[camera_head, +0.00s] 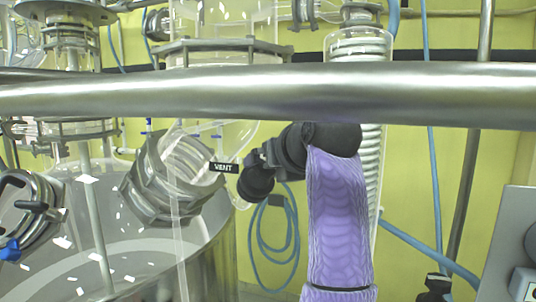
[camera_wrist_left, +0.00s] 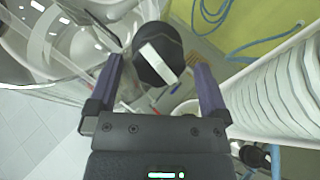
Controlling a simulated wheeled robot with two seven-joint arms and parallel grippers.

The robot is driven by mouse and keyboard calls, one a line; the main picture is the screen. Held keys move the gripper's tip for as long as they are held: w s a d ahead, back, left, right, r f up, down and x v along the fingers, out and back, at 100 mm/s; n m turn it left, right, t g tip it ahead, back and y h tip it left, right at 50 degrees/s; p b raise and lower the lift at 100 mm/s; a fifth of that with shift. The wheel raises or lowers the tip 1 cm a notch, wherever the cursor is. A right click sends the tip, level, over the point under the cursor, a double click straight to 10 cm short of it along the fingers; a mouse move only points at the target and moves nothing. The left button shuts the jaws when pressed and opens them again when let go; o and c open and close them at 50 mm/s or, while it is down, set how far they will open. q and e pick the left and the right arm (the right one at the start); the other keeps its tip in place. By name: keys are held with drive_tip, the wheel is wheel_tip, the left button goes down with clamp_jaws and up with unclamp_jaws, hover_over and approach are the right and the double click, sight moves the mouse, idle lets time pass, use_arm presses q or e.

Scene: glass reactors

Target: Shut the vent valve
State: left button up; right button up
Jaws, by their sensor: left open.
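The vent valve is marked by a black tag reading VENT (camera_head: 223,168) in the head view, beside the glass neck of the vessel. A rounded black knob (camera_head: 257,182) sits just right of and below the tag. The left wrist view shows a black knob with a white bar (camera_wrist_left: 158,58) across it. My left gripper (camera_wrist_left: 155,72) is open, with its two fingers on either side of this knob near their tips; contact cannot be told. In the head view, my left gripper (camera_head: 264,158) is dark and close to the tag, its fingers partly hidden. My right gripper is out of view.
A thick metal rail (camera_head: 200,93) crosses the head view above my arm. A large metal clamp (camera_head: 165,180) and glass vessel stand left. A ribbed white column (camera_head: 372,165) rises behind my arm. Blue hoses (camera_head: 278,245) hang behind. A grey panel (camera_head: 510,240) stands at right.

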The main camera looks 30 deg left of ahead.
use_arm(q)
drive_tip(key=x, duration=0.4)
drive_tip(key=shift+p, duration=0.4)
drive_tip(key=shift+c, duration=0.3)
drive_tip(key=c, duration=1.1)
drive_tip(key=shift+m, duration=0.3)
